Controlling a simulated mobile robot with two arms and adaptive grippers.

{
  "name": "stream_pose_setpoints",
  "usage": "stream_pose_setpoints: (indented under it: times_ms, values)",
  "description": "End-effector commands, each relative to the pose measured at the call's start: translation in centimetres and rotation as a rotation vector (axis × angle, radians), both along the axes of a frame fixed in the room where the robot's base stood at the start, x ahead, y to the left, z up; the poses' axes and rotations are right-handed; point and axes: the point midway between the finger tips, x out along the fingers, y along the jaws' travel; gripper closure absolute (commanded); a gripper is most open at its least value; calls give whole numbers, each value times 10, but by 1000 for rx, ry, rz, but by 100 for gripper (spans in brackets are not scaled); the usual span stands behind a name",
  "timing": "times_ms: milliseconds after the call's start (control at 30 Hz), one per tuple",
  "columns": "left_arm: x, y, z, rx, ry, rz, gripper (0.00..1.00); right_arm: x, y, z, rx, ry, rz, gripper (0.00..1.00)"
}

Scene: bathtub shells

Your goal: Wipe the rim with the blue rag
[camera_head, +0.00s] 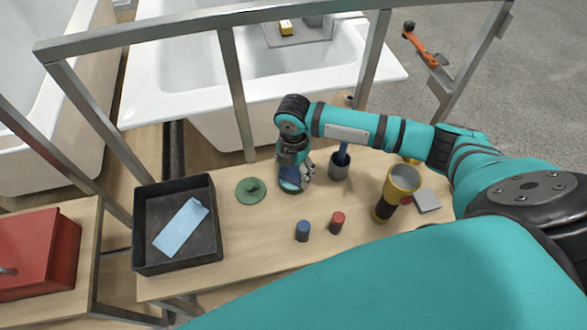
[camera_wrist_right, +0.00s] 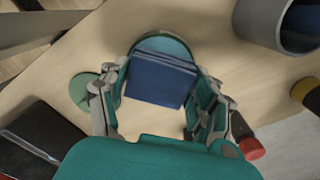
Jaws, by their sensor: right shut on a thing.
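My right gripper (camera_head: 296,172) reaches down to the bench and is shut on a dark blue layered bundle that looks like the folded blue rag (camera_wrist_right: 160,76). In the right wrist view the rag lies between the two fingers (camera_wrist_right: 160,88), over a round teal dish (camera_wrist_right: 162,42). I cannot tell if it still touches the dish. In the head view the fingers mostly hide it. The white bathtub (camera_head: 180,106) stands behind the bench, its near rim facing it. My left gripper is not in view.
A black tray (camera_head: 143,235) holds a light blue cloth (camera_head: 182,226). A metal frame (camera_head: 237,90) crosses before the tub.

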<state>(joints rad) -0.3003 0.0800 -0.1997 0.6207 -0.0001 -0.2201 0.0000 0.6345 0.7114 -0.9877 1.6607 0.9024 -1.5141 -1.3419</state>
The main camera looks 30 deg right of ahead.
Motion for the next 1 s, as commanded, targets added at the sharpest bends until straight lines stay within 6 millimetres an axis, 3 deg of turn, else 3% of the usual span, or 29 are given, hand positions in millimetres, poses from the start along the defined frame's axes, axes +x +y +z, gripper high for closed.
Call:
stream_pose_setpoints:
  times_ms: [1000]
  values:
    - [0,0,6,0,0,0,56,-1,0,-2,0,2,0,62]
